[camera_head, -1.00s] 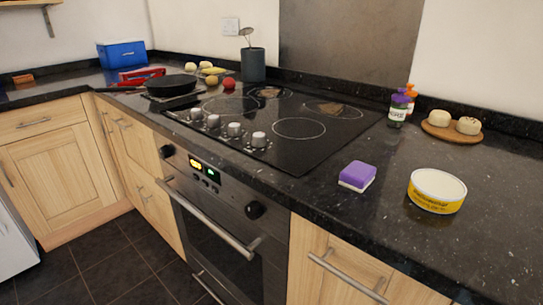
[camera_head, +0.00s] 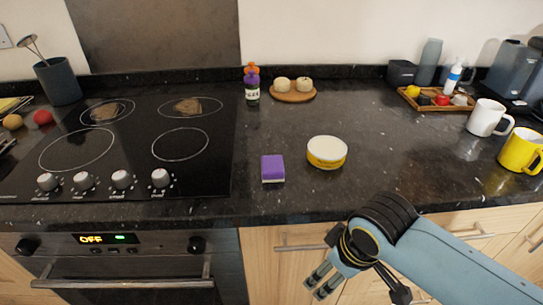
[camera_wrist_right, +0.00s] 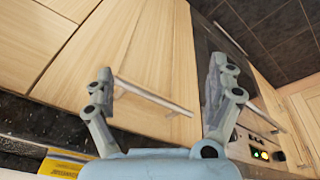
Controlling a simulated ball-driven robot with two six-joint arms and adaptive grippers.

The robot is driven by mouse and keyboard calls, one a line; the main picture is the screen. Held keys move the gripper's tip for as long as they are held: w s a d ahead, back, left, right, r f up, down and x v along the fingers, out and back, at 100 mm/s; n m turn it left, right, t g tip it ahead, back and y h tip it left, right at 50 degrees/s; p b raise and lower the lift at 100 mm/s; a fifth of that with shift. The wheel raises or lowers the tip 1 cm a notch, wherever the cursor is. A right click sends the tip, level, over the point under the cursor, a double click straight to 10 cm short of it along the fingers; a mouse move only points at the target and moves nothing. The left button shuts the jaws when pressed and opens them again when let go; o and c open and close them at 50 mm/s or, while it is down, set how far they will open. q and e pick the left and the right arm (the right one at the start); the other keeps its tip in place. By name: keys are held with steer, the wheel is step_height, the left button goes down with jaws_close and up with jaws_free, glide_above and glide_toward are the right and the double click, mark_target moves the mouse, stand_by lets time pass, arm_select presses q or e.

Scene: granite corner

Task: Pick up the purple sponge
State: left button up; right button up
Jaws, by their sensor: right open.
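The purple sponge (camera_head: 272,167), with a white underside, lies on the dark granite counter (camera_head: 300,205) just right of the hob, near the front edge. My right gripper (camera_head: 318,283) is in front of the counter, below its edge and to the right of the sponge, apart from it. In the right wrist view the same gripper (camera_wrist_right: 160,95) is open and empty, with cupboard fronts beyond its fingers. The sponge is not recognisable in the right wrist view. My left gripper is not in view.
A yellow-and-white tub (camera_head: 327,152) stands close right of the sponge. The black hob (camera_head: 130,150) lies to the left. Bottles (camera_head: 251,85) and a round board with buns (camera_head: 292,95) stand behind. Mugs (camera_head: 488,117) and a wooden tray (camera_head: 432,105) are at right.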

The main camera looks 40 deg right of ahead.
steer(key=w+r+n+p, duration=0.1)
steer(key=w+r+n, duration=0.1)
steer(key=w+r, duration=0.2)
steer(key=w+r+n+p, duration=0.1)
steer(key=w+r+n, duration=0.1)
steer(key=w+r, duration=0.2)
steer(key=w+d+r+n+g+y+p, duration=0.1)
steer(key=w+r, duration=0.3)
steer(key=r, duration=0.1)
steer(key=shift+w+r+n, duration=0.2)
steer(key=shift+w+n, duration=0.05)
steer(key=shift+n, duration=0.15)
steer(key=w+d+r+n+g+y, duration=0.1)
steer(key=w+d+r+n, duration=0.25)
steer(key=w+r, duration=0.4)
steer(key=n+p, duration=0.1)
glide_above(273, 164)
steer(key=d, duration=0.1)
steer(key=f, duration=0.3)
steer(key=s+f, duration=0.1)
steer(key=f, duration=0.1)
steer(key=shift+f, duration=0.35)
steer(key=f, duration=0.3)
steer(key=w+a+f, duration=0.1)
steer(key=f, duration=0.1)
steer(key=shift+f+p, duration=0.3)
steer(key=shift+p, duration=0.05)
steer(key=shift+c, duration=0.4)
steer(key=c, duration=0.9)
